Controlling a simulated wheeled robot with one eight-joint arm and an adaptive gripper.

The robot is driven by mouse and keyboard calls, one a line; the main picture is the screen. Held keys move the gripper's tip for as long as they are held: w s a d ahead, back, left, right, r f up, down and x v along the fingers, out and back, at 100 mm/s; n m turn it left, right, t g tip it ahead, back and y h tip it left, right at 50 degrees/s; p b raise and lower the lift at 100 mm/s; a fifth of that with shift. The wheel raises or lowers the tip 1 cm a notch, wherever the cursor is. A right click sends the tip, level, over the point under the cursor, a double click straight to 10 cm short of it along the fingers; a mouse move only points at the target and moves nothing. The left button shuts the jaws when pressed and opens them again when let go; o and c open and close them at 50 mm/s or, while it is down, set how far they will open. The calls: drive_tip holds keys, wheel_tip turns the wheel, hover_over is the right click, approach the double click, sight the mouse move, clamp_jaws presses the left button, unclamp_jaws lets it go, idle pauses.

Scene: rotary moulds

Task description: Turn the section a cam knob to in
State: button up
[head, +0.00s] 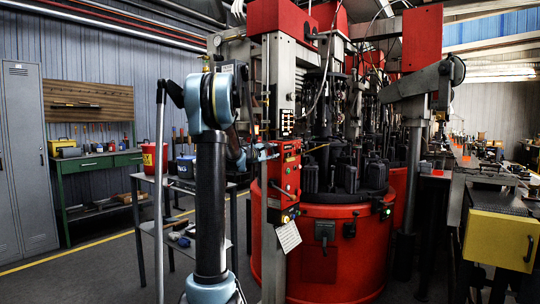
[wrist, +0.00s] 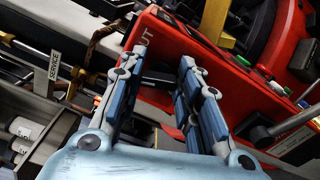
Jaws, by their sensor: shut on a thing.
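My gripper (wrist: 161,64) reaches the red control panel (wrist: 238,82) of the rotary machine in the wrist view. Its two blue-grey fingers are closed on a dark knob (wrist: 158,78), seen partly between them; the fingers hide much of it. White lettering ending in "UT" stands on the red face beside the left finger. I cannot read a section letter or tell the knob's exact angle. In the head view my gripper (head: 264,152) is at the upper left of the red panel (head: 288,176), and the knob is hidden there.
The red round machine base (head: 325,262) stands behind the panel. A grey shelf cart (head: 150,228) stands left of my arm.

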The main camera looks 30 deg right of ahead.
drive_tip(key=shift+o, duration=0.2)
drive_tip(key=n, duration=0.5)
drive_tip(key=shift+w+a+n, duration=0.1)
drive_tip(key=shift+n, duration=0.2)
drive_tip(key=shift+c, duration=0.2)
drive_tip(key=o, duration=1.1)
drive_tip(key=shift+r, duration=0.1)
drive_tip(key=v, duration=1.2)
